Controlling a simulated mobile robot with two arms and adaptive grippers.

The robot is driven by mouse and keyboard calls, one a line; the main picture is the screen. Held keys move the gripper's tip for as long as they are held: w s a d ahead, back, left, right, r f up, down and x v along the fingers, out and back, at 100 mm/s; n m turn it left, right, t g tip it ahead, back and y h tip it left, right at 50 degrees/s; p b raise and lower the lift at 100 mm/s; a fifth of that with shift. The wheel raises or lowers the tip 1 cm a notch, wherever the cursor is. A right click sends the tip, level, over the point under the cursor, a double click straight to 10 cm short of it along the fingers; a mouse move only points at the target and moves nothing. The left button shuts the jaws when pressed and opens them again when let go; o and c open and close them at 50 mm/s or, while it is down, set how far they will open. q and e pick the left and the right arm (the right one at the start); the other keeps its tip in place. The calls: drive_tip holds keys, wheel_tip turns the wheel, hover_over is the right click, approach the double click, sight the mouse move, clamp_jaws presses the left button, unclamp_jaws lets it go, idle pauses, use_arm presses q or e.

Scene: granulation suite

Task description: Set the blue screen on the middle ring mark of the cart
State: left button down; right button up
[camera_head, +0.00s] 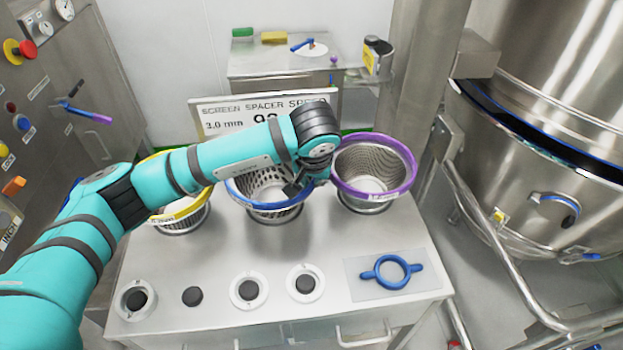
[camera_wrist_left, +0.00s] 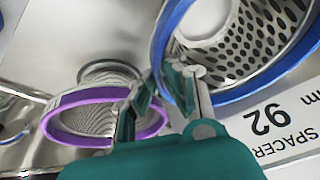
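The blue screen (camera_head: 262,206) is a perforated metal basket with a blue rim, upright between the yellow screen and the purple screen on the cart (camera_head: 225,265). My left gripper (camera_head: 298,187) is at its right rim. In the left wrist view, the fingers (camera_wrist_left: 162,78) straddle the blue rim (camera_wrist_left: 163,45), one inside and one outside, and look closed on it. The screen's base looks to be at the cart top; any ring mark under it is hidden. My right gripper is in neither view.
The yellow screen (camera_head: 183,212) and purple screen (camera_head: 378,192) stand close on either side. White rings and black discs (camera_head: 248,290) line the cart's front, with a blue two-handled ring (camera_head: 391,272) at right. A sign (camera_head: 225,118) stands behind; a steel vessel (camera_head: 540,150) is right.

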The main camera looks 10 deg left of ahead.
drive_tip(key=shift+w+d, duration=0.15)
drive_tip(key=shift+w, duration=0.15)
use_arm(q)
drive_tip(key=c, duration=1.4)
unclamp_jaws()
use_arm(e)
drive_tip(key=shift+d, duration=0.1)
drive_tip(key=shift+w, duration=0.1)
use_arm(q)
drive_tip(key=v, duration=1.2)
drive_tip(key=shift+d, duration=0.1)
